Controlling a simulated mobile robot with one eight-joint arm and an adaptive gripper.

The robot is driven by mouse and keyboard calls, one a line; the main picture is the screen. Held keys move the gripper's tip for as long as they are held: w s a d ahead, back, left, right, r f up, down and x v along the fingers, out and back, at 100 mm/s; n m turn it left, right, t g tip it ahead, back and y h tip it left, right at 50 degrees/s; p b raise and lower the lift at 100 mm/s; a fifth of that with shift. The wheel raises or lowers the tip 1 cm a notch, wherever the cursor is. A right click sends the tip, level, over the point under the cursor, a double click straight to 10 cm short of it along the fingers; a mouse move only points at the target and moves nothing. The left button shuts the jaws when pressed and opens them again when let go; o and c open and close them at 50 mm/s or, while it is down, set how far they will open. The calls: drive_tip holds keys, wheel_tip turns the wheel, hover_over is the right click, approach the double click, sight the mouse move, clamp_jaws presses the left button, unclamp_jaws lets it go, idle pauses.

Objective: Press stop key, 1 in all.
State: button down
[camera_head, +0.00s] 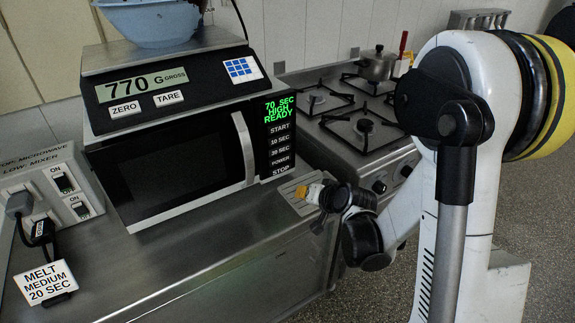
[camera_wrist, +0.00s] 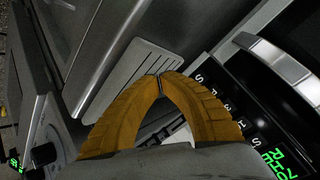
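The black microwave (camera_head: 170,165) sits on the steel counter with its door shut. Its green display (camera_head: 281,109) reads 70 SEC, HIGH, READY. The stop key (camera_head: 281,170) is the lowest in the key column, below the power key (camera_head: 282,161). My gripper (camera_head: 303,191) has orange fingers and is just right of and below the stop key in the head view, apparently apart from the panel. In the wrist view the fingertips (camera_wrist: 160,76) meet with nothing between them. The key column (camera_wrist: 228,112) is to their right, partly hidden by a finger.
A scale (camera_head: 170,85) reading 770 G with a blue bowl (camera_head: 150,22) stands on the microwave. A gas stove (camera_head: 340,115) with a pot (camera_head: 376,64) is at right. A switch panel (camera_head: 50,190) and a sign (camera_head: 45,281) reading MELT MEDIUM 20 SEC are at left. The front counter is clear.

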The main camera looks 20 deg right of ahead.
sight(288, 185)
drive_tip(key=shift+d+f, duration=0.15)
drive_tip(key=shift+f, duration=0.05)
drive_tip(key=shift+w+a, duration=0.45)
drive_tip(key=shift+w, duration=0.95)
drive_tip(key=shift+w+a, duration=0.5)
drive_tip(key=shift+w, duration=0.95)
drive_tip(key=shift+w+a, duration=0.45)
drive_tip(key=shift+w, duration=0.95)
drive_tip(key=shift+w, duration=0.1)
drive_tip(key=shift+w+a, duration=0.15)
drive_tip(key=shift+w, duration=0.15)
drive_tip(key=shift+w+a, duration=0.1)
drive_tip(key=shift+w, duration=0.25)
drive_tip(key=shift+s, duration=0.1)
drive_tip(key=shift+s+d, duration=0.25)
drive_tip(key=shift+s, duration=0.4)
